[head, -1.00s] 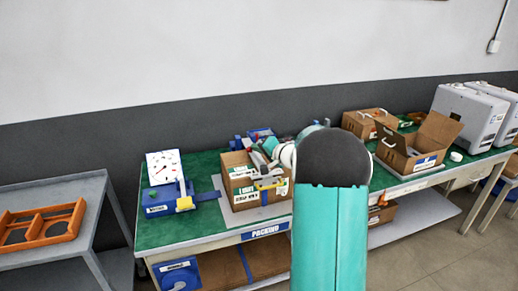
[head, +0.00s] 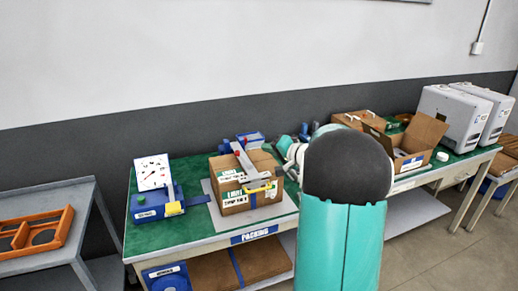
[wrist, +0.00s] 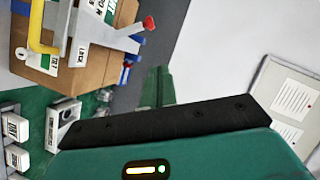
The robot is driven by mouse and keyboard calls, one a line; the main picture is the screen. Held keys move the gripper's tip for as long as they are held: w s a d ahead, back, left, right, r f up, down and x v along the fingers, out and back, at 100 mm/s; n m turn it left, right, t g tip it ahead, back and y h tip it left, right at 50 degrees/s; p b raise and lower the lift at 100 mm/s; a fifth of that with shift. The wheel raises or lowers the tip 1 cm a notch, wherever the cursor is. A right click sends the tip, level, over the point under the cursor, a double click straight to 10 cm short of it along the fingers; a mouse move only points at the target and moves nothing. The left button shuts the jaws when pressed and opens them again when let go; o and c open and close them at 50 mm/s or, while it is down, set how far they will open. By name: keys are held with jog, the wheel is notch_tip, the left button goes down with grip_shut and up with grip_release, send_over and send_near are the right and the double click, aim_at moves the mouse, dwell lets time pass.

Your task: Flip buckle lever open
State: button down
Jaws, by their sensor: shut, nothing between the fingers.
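The cardboard box (head: 234,199) stands on the green packing table. A buckle with a yellow bail (head: 262,187) sits on its front. A grey lever (head: 244,160) with a red tip rises from the buckle, its tip above the box top. In the wrist view the lever (wrist: 108,37) runs from the yellow bail (wrist: 37,30) at upper left to its red tip. My gripper (wrist: 158,86) is shut and empty, apart from the lever, below its tip in that picture. In the head view my arm partly hides the gripper, to the right of the box.
A blue device with a yellow part (head: 155,205) and a white gauge panel (head: 152,171) stand left of the box. A blue item (head: 250,139) is behind it. Open cartons (head: 412,140) and grey machines (head: 455,118) stand right. An orange tray (head: 40,230) is on the left shelf.

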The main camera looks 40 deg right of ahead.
jog(key=shift+v, duration=1.6)
jog(key=shift+a, duration=0.1)
jog(key=s+a+r+n+g+y, duration=0.1)
jog(key=s+a+n+g+y, duration=0.2)
jog(key=a, duration=1.1)
jog(key=s+a+r+n+g+y, duration=0.1)
jog(key=s+a+n+g, duration=0.25)
jog(key=a, duration=0.95)
jog(key=s+a+f+n+g+h, duration=0.1)
jog(key=s+a+n+h, duration=0.1)
jog(key=s, duration=0.7)
jog(key=s+a+f+n+g+h, duration=0.2)
jog(key=s+a+h, duration=0.2)
jog(key=s+a, duration=0.3)
jog(key=s, duration=0.3)
